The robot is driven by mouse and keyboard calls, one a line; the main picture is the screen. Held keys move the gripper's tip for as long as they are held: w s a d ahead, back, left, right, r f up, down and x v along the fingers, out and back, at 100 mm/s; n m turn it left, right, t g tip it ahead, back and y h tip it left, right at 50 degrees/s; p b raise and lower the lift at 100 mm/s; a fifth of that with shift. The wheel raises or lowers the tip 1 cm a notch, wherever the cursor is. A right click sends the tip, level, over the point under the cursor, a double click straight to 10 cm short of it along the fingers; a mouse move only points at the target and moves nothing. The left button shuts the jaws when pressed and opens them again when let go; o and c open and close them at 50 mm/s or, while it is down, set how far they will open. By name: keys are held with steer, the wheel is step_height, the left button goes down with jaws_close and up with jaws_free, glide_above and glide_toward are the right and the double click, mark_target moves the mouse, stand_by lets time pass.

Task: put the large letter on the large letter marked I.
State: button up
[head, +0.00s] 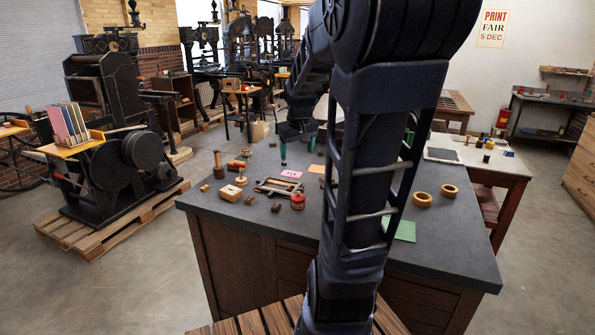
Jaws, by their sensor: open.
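My gripper (283,154) hangs above the far side of the dark worktop, partly hidden by my arm. It is small here, with a greenish tip; it is open and I see nothing held in it. A pale wooden block (231,193) with a small dark mark lies at the worktop's left front, left of and nearer than my gripper. It may be a large letter, but I cannot read the mark. Small brown blocks, one of them at the front (276,208), lie nearby. I cannot tell which piece is marked I; my arm hides part of the worktop.
Upright tools stand at the back left. The worktop's right front is clear.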

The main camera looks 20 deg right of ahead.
steer(key=s+a, duration=0.3)
steer(key=s, duration=0.5)
steer(key=s+a+r+y, duration=0.1)
steer(key=s+a, duration=0.2)
steer(key=s, duration=0.5)
steer(key=shift+s+a+t, duration=0.25)
steer(key=shift+a+t, duration=0.05)
steer(key=shift+a, duration=0.1)
